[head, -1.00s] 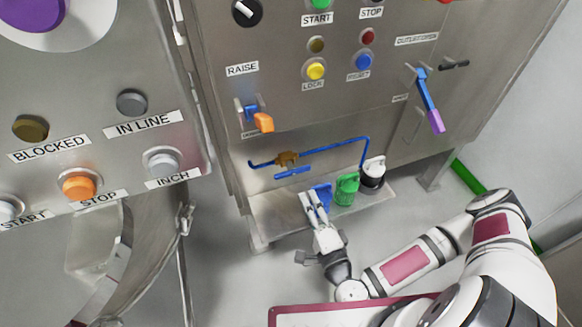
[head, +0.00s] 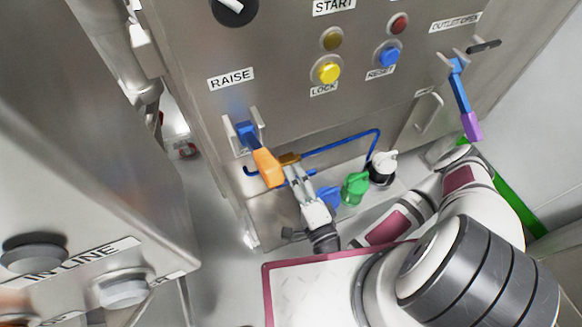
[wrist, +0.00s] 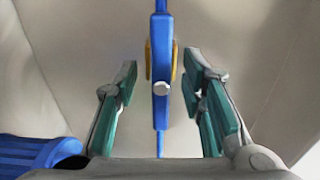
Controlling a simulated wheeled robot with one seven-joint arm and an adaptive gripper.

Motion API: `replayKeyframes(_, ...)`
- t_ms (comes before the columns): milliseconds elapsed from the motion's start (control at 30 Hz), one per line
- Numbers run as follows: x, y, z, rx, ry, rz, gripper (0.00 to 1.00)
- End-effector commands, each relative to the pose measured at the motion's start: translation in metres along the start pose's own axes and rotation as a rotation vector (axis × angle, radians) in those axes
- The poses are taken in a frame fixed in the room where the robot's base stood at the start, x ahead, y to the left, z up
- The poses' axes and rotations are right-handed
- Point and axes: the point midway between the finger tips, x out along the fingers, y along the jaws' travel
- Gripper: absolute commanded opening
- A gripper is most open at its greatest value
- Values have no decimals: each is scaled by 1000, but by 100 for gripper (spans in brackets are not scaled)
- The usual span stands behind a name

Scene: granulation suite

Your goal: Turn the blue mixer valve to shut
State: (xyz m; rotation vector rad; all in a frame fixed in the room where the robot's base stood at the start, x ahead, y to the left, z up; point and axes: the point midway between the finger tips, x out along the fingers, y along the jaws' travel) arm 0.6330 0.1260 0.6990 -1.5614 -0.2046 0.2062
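The mixer valve has a brass body (head: 288,158) on a thin blue pipe (head: 345,140) low on the steel cabinet. In the wrist view its blue handle (wrist: 161,105) lies in line with the pipe, with the brass body (wrist: 149,60) behind it. My gripper (wrist: 163,95) is open, with one teal-padded finger on each side of the handle. A gap shows on both sides, so neither finger touches it. In the head view my gripper (head: 293,173) reaches up to the valve and hides most of the handle.
An orange-ended lever (head: 268,167) hangs close left of my gripper. Blue (head: 328,197), green (head: 355,188) and black-and-white (head: 382,167) capped items stand to the right. A purple-ended lever (head: 471,126) hangs further right. A second panel (head: 90,200) stands at left.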

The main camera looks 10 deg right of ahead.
Motion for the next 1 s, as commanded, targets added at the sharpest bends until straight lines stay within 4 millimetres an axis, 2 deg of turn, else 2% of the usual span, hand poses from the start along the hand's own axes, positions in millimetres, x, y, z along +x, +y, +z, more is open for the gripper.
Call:
replayKeyframes(300,-1,0,0,0,0,0,37)
replayKeyframes(333,-1,0,0,0,0,0,34)
replayKeyframes(400,-1,0,0,0,0,0,19)
replayKeyframes(500,-1,0,0,0,0,0,0)
replayKeyframes(767,-1,0,0,6,1,0,0)
replayKeyframes(1000,0,0,0,81,2,-1,0)
